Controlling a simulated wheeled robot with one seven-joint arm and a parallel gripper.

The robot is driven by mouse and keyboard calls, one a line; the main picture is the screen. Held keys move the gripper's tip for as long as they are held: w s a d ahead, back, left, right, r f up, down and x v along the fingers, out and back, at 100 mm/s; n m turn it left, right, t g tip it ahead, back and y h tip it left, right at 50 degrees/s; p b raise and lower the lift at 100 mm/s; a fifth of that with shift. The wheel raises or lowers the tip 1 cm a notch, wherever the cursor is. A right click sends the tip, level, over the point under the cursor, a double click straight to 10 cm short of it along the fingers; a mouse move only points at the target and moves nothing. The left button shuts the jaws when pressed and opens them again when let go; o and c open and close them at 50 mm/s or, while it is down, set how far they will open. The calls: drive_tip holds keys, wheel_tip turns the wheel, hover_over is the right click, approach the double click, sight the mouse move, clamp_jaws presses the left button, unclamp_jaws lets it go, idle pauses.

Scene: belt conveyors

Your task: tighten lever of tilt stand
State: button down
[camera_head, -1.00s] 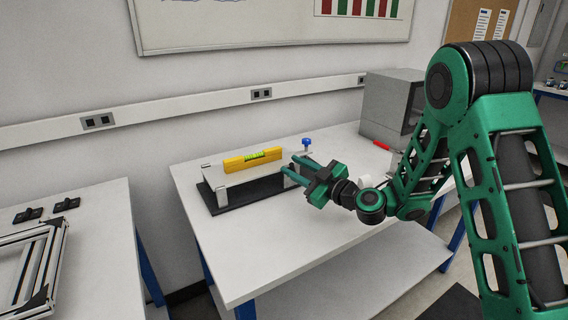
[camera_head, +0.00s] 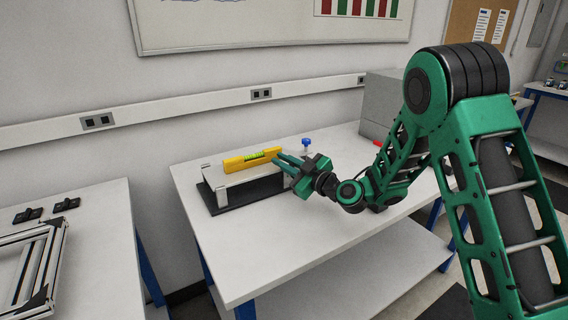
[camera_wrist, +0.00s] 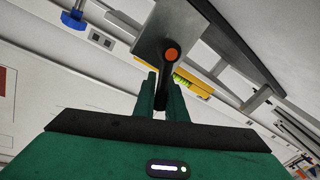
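The tilt stand (camera_head: 262,187) sits on the white table, its pale top plate tilted above a dark base. A yellow spirit level (camera_head: 250,160) lies on the plate; part of it shows in the wrist view (camera_wrist: 195,86). The black lever (camera_wrist: 166,80) with an orange-capped hub (camera_wrist: 172,54) is at the stand's side. My gripper (camera_head: 281,161) is at the stand's right end. In the wrist view my gripper's fingers (camera_wrist: 163,93) flank the lever; I cannot tell if they touch it. The lever is hidden in the head view.
A blue knob (camera_head: 306,142) stands behind my gripper. A grey box (camera_head: 385,100) and a small red object (camera_head: 378,142) are at the table's back right. The front of the white table (camera_head: 240,260) is clear. A left table holds a metal frame (camera_head: 35,260).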

drive_tip(key=shift+w+d+r+m+t, duration=0.15)
drive_tip(key=shift+w+d+m, duration=0.15)
drive_tip(key=shift+m, duration=0.55)
drive_tip(key=shift+w+d+r+m+t, duration=0.15)
drive_tip(key=shift+d+m, duration=0.3)
drive_tip(key=shift+m, duration=0.35)
drive_tip(key=shift+w+d+r+m+t, duration=0.1)
drive_tip(key=shift+w+d+m, duration=0.2)
drive_tip(key=shift+m, duration=0.55)
drive_tip(key=c, duration=1.8)
unclamp_jaws()
drive_tip(key=shift+r, duration=0.1)
drive_tip(key=shift+r, duration=0.3)
wheel_tip(320, 180, up, 4)
drive_tip(key=shift+f, duration=0.15)
drive_tip(key=s+a+r, duration=0.6)
drive_tip(key=s+a, duration=0.2)
drive_tip(key=shift+s+r, duration=0.2)
drive_tip(key=shift+s, duration=0.1)
